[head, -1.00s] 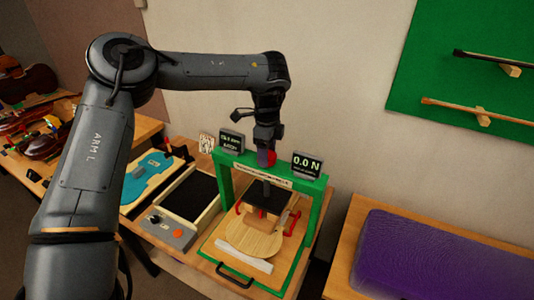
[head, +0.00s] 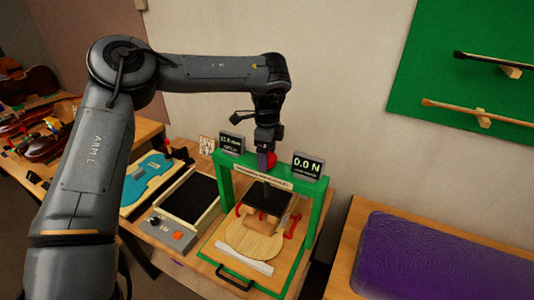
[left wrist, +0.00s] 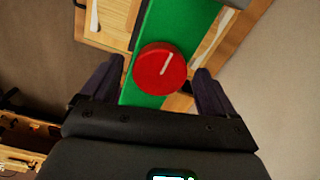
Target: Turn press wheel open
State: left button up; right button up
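The press is a green frame (head: 312,205) on the bench, with a black pressing plate (head: 268,197) above a pale wooden piece (head: 252,238). Its red wheel (head: 271,160) sits on top of the crossbar, partly hidden by my gripper in the head view. In the left wrist view the red wheel (left wrist: 160,69) bears a white line slanting up to the right. My left gripper (head: 266,158) is above the crossbar, pointing down. In the left wrist view its fingers (left wrist: 155,85) stand apart on both sides of the wheel, with gaps between. My right gripper is not in view.
Two small displays stand on the crossbar; the right one (head: 307,166) reads 0.0 N. A control box (head: 169,232) with an orange button and a black-lined tray (head: 190,197) lie left of the press.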

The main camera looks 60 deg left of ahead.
pick_arm(q)
notch_tip(320, 180, up, 11)
jog(key=p, duration=0.1)
dwell(0.7)
jog(key=shift+f, duration=0.1)
